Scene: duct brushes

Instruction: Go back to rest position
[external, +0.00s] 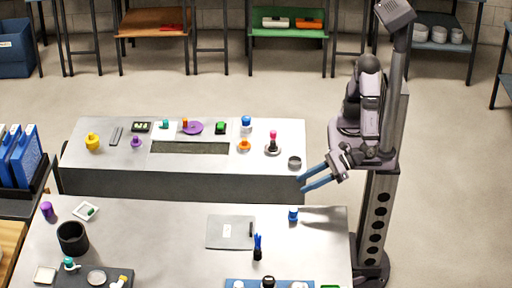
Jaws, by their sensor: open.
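My gripper (314,180) is in the external view, right of the middle, with its two blue fingers pointing left. The fingers are apart and nothing shows between them. It hangs in the air near the right end of the grey bench (180,178), above the gap beside the front table (180,225). My arm is folded close to its column. A small blue item (293,215) stands on the front table below the gripper, apart from it.
The grey bench carries a yellow item (92,141), a purple disc (193,128), a pink-topped item (273,142) and a dark ring (294,162) near my gripper. The front table has a black cup (72,238) and a grey plate (230,232). Floor to the right is clear.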

